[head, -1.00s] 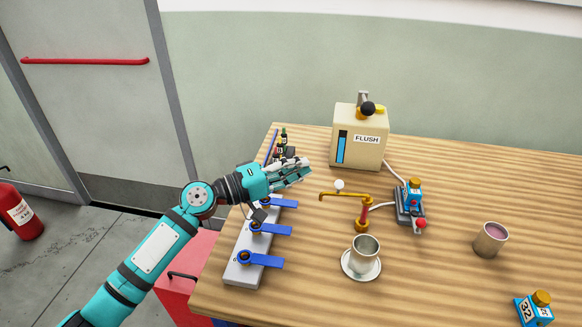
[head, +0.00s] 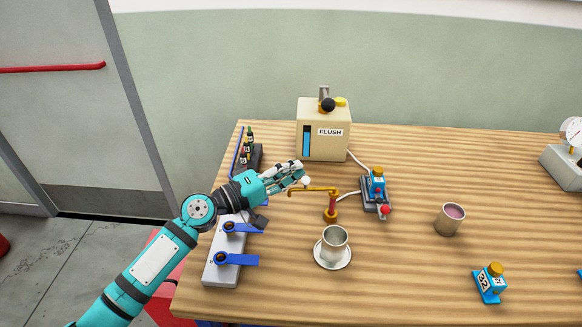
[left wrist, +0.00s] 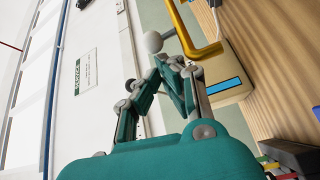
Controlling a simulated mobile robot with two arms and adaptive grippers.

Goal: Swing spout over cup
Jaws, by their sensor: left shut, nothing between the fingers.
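The brass spout (head: 316,191) sticks out to the left from its red and brass post (head: 332,207). A white ball knob (head: 305,180) stands on the spout; it also shows in the left wrist view (left wrist: 153,42). The metal cup (head: 335,240) stands upright on a white saucer (head: 332,263) in front of the post; the spout's tip is left of and behind the cup, not above it. My left gripper (head: 302,173) is shut and empty, its fingertips right beside the knob; I cannot tell whether they touch. My right gripper is out of view.
Blue-handled valves on a grey block (head: 222,265) lie under my left arm. The flush tank (head: 322,140) stands behind the spout. A small pump unit (head: 376,190) with tubing is right of the post. A second cup (head: 450,219) and a blue block (head: 489,283) stand farther right.

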